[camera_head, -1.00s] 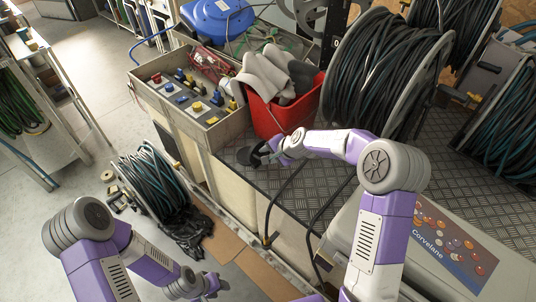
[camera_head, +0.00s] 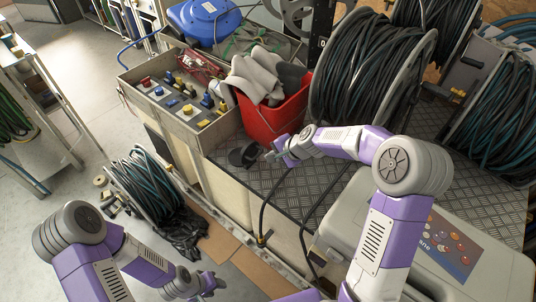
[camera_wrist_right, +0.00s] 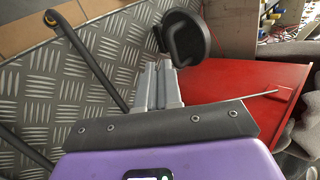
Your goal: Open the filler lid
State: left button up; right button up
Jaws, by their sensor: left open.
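The black round filler lid (camera_head: 249,154) is on the metal deck, left of my right gripper (camera_head: 272,154) in the head view. In the right wrist view the lid (camera_wrist_right: 189,39) shows as a dark disc just beyond the fingertips, and it looks tilted up off a dark round base. My right gripper (camera_wrist_right: 157,66) has its grey fingers close together, with nothing seen between them. The fingertips look slightly apart from the lid. My left gripper (camera_head: 214,286) is open and empty, low at the bottom of the head view, far from the lid.
A red bucket (camera_head: 270,117) with grey gloves stands behind the lid. A control box (camera_head: 180,97) with coloured sockets is to its left. A large hose reel (camera_head: 368,72) stands behind my right arm. A black hose (camera_head: 267,205) hangs over the deck's front edge.

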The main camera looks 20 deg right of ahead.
jog(key=s+m+p, duration=0.1)
jog(key=s+m, duration=0.1)
jog(key=s+m+y+p, duration=0.1)
jog(key=s+m, duration=0.1)
jog(key=m, duration=0.1)
jog(key=s+d+f+m+y+p, duration=0.1)
jog(key=s+m, duration=0.1)
jog(key=m, duration=0.1)
jog(key=shift+g, duration=0.3)
grip_shut()
jog(key=d+r+m+t+p, duration=0.15)
jog(key=d+m+t, duration=0.3)
jog(key=m, duration=0.45)
jog(key=shift+g, duration=0.45)
jog(key=x, duration=0.3)
jog(key=b+x, duration=0.1)
jog(key=x, duration=0.2)
jog(key=f+x, duration=0.1)
jog(key=x, duration=0.3)
jog(key=shift+s+b, duration=0.3)
jog(key=shift+b, duration=0.1)
jog(key=shift+w+a+r, duration=0.3)
jog(key=shift+w, duration=0.2)
jog(key=shift+w+a+r, duration=0.25)
jog(key=shift+w+a, duration=0.05)
jog(key=shift+w, duration=0.2)
jog(key=shift+w+a+r, duration=0.15)
jog(key=shift+w+a, duration=0.2)
jog(key=shift+w, duration=0.1)
